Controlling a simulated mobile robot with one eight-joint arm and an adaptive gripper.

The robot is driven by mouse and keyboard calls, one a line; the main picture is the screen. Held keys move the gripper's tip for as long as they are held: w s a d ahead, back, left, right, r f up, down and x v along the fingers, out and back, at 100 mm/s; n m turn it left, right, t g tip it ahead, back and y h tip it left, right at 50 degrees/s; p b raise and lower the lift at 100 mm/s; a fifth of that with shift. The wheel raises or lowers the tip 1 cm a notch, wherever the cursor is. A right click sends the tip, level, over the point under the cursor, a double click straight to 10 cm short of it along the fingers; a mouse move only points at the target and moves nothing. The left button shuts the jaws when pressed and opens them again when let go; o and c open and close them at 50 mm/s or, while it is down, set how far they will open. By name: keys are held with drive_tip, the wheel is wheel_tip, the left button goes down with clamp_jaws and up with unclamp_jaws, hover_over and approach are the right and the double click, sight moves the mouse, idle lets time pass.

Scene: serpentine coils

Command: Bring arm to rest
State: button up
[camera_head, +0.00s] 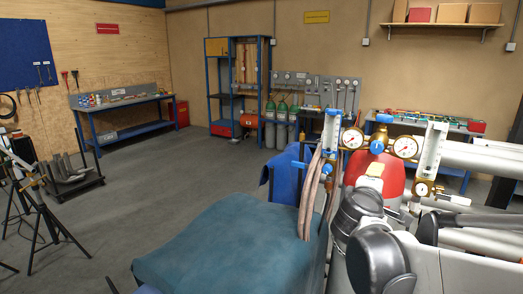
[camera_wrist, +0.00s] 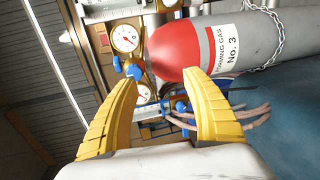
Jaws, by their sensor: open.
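My gripper (camera_wrist: 162,79) shows in the wrist view with its two yellow fingers spread wide apart. Nothing is held between them. Beyond the fingertips is a gas cylinder (camera_wrist: 178,48) with a red shoulder and a label reading "FORMING GAS No. 3". Pressure gauges (camera_wrist: 125,38) and a blue knob stand just left of it. In the head view my grey and black arm links (camera_head: 378,262) fill the lower right, in front of the red-topped cylinder (camera_head: 392,178). I cannot clearly make out the gripper in the head view.
A regulator panel with gauges (camera_head: 405,147) and flow tubes stands close to my arm. Hoses (camera_head: 308,200) hang down to a teal padded surface (camera_head: 220,245). A chain (camera_wrist: 275,40) wraps the cylinder. A tripod stand (camera_head: 45,215) is at left. Grey floor (camera_head: 150,185) is open mid-room.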

drive_tip(key=s+a+f+m+g+y+b, duration=0.2)
drive_tip(key=s+f+m+b, duration=0.2)
drive_tip(key=s+f, duration=0.4)
drive_tip(key=s+a+f+m+g+y+b, duration=0.25)
drive_tip(key=s+f+b, duration=0.3)
drive_tip(key=f, duration=0.55)
drive_tip(key=s+a+f+m+g+y+b, duration=0.1)
drive_tip(key=s+a+f+m+y+b, duration=0.3)
drive_tip(key=s+a+f, duration=0.6)
wheel_tip(320, 180, down, 3)
drive_tip(key=shift+s+r+m+y+b, duration=0.1)
drive_tip(key=shift+s+m+y+b, duration=0.3)
drive_tip(key=shift+s+b, duration=0.25)
drive_tip(key=shift+w, duration=0.1)
